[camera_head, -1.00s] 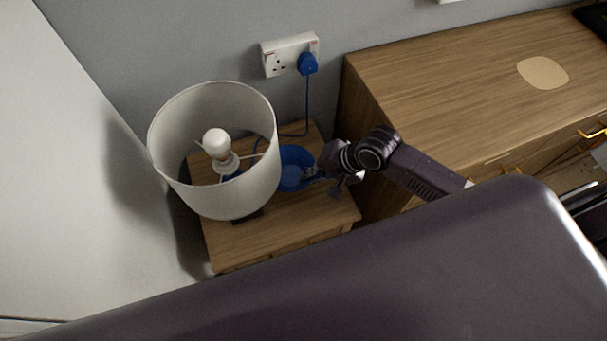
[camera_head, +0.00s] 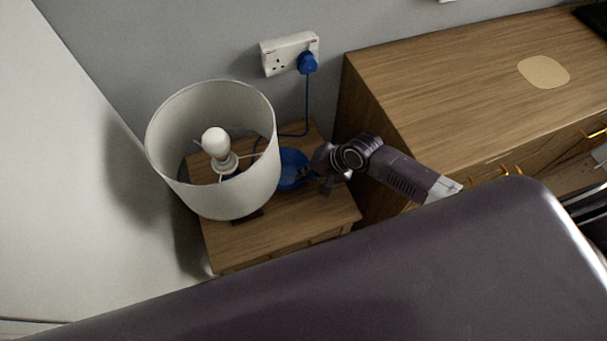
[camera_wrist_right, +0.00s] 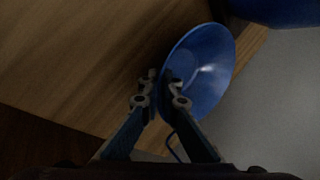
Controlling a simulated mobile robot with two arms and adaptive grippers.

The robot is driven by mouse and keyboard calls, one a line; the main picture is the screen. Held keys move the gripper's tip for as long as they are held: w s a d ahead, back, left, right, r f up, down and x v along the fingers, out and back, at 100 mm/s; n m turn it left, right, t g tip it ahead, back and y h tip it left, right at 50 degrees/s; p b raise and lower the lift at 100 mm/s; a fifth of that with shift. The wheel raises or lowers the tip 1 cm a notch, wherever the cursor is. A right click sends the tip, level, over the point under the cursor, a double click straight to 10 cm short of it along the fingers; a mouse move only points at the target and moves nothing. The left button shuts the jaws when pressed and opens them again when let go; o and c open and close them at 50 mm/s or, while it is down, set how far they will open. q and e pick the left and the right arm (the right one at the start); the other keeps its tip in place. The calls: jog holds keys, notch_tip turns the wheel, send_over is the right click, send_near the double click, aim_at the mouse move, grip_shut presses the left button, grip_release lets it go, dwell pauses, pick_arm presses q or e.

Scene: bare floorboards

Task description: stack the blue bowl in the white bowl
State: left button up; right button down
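The blue bowl (camera_head: 291,168) is over the small bedside table, beside the lampshade, which hides its left part in the head view. In the right wrist view the bowl (camera_wrist_right: 212,65) shows its inner side. My right gripper (camera_head: 309,174) is at the bowl's right side. In the wrist view its fingers (camera_wrist_right: 162,84) are close together with the bowl's rim between them, one finger inside and one outside. I cannot tell whether the bowl is clear of the tabletop. The white bowl and my left gripper are not in view.
A lamp with a large white shade (camera_head: 256,172) stands on the small wooden table (camera_head: 290,228), close left of the bowl. A blue cord (camera_head: 307,105) runs up to a wall socket (camera_head: 276,60). A taller wooden dresser (camera_head: 440,85) stands at the right, its visible top mostly clear.

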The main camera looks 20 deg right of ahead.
jog(key=c, duration=2.2)
grip_release()
jog(key=shift+o, duration=0.2)
